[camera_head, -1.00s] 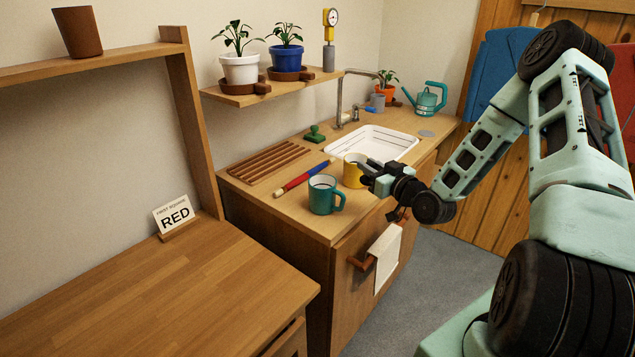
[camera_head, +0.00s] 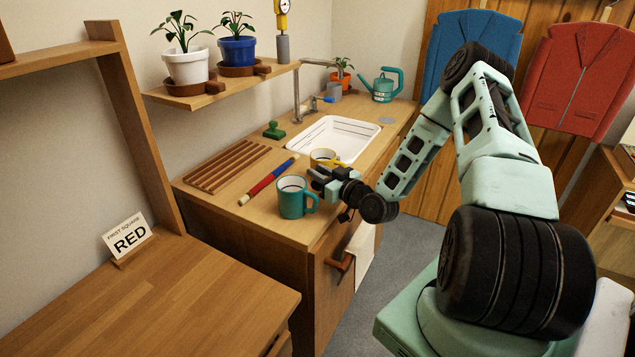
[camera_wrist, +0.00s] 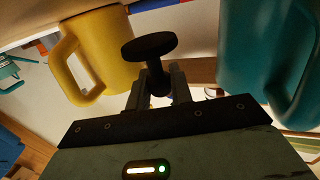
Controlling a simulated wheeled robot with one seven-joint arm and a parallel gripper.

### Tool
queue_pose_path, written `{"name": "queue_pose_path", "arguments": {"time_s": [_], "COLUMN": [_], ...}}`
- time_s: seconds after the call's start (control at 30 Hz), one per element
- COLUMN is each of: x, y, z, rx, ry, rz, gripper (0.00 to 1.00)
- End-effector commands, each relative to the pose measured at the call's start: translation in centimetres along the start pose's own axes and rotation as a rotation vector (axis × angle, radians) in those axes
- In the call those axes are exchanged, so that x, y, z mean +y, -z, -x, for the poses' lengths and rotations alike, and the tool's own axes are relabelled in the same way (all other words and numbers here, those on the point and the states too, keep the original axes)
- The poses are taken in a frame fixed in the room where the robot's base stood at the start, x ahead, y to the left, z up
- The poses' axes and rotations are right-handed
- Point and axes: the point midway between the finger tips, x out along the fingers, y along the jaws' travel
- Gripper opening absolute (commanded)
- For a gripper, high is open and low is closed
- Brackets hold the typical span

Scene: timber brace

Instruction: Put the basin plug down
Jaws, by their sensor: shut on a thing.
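The basin plug (camera_wrist: 150,46) is a black disc on a short stem, seen in the wrist view. My gripper (camera_wrist: 158,84) is shut on its stem, with the disc beyond the fingertips. In the head view my gripper (camera_head: 318,179) is over the front of the worktop (camera_head: 225,198), close to the teal mug (camera_head: 293,198) and the yellow mug (camera_head: 322,157). The plug cannot be made out clearly there. In the wrist view the yellow mug (camera_wrist: 108,50) is left of the plug and the teal mug (camera_wrist: 250,55) is right.
The white basin (camera_head: 335,136) lies behind the mugs, with a tap beside it. A red-blue rod (camera_head: 268,181), a slatted rack (camera_head: 227,165) and a green stamp-like object (camera_head: 274,130) lie left. A grey disc (camera_head: 386,119) is right of the basin.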

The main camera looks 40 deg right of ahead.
Motion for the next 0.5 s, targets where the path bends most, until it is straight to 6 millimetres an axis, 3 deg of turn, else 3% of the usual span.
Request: {"name": "queue_pose_path", "arguments": {"time_s": [0.2,0.5], "x": [0.0,0.0], "y": [-2.8,-3.1], "z": [0.0,0.0], "rx": [0.0,0.0], "ry": [-0.001,0.001], "rz": [-0.001,0.0], "gripper": [0.0,0.0]}}
